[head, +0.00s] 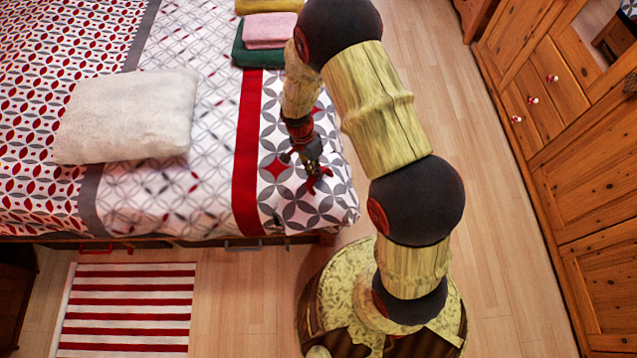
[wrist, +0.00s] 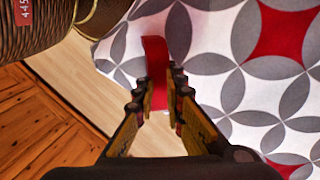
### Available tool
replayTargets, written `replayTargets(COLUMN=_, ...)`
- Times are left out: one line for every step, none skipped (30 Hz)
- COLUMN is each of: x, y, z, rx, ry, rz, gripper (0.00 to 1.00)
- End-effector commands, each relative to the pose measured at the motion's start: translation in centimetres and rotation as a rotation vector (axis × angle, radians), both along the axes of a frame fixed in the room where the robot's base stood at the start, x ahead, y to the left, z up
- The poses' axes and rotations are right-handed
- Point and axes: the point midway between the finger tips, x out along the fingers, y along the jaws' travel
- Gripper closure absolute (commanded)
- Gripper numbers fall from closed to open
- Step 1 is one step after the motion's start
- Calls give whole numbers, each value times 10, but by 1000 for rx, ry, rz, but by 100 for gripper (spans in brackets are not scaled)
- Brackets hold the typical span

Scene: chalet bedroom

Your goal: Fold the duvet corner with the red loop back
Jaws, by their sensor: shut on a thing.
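The duvet (head: 335,196) lies on the bed, white with grey petal shapes and red diamonds at this end. The red loop (wrist: 155,65) shows at the duvet's edge in the wrist view, between my fingertips. My gripper (wrist: 161,95) is shut on this red loop. In the head view my gripper (head: 314,166) points down at the duvet's near right corner, and red shows at its fingertips. The fingers partly hide the loop. The patterned cloth in the wrist view looks flat, with no fold visible beside the fingers.
A white pillow (head: 128,118) lies on the duvet to the left. Folded green, pink and yellow cloths (head: 268,30) are stacked at the bed's far edge. A striped rug (head: 127,308) lies in front. A wooden wardrobe (head: 585,140) stands right, with clear floor (head: 500,210) between.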

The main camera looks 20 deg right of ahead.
Motion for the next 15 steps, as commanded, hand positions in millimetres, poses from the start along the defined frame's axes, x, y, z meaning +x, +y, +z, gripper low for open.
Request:
replayTargets(x=2, y=1, z=2, rx=-6, ry=9, rz=1, gripper=100)
replayTargets(x=3, y=1, z=3, rx=-8, ry=13, rz=0, gripper=100)
replayTargets(x=2, y=1, z=2, rx=-8, ry=16, rz=0, gripper=100)
replayTargets(x=2, y=1, z=2, rx=-9, ry=17, rz=0, gripper=100)
replayTargets(x=2, y=1, z=2, rx=-8, ry=16, rz=0, gripper=100)
replayTargets(x=2, y=1, z=2, rx=-8, ry=16, rz=0, gripper=100)
replayTargets(x=2, y=1, z=2, rx=-8, ry=16, rz=0, gripper=100)
replayTargets(x=2, y=1, z=2, rx=-8, ry=16, rz=0, gripper=100)
replayTargets(x=2, y=1, z=2, rx=-9, ry=17, rz=0, gripper=100)
replayTargets(x=3, y=2, z=3, rx=-11, ry=21, rz=0, gripper=100)
replayTargets(x=4, y=2, z=3, rx=-15, ry=30, rz=1, gripper=100)
replayTargets(x=7, y=4, z=4, rx=-22, ry=43, rz=1, gripper=100)
replayTargets(x=10, y=5, z=6, rx=-29, ry=56, rz=1, gripper=100)
replayTargets(x=12, y=7, z=7, rx=-37, ry=71, rz=1, gripper=100)
replayTargets(x=15, y=8, z=9, rx=-46, ry=89, rz=1, gripper=100)
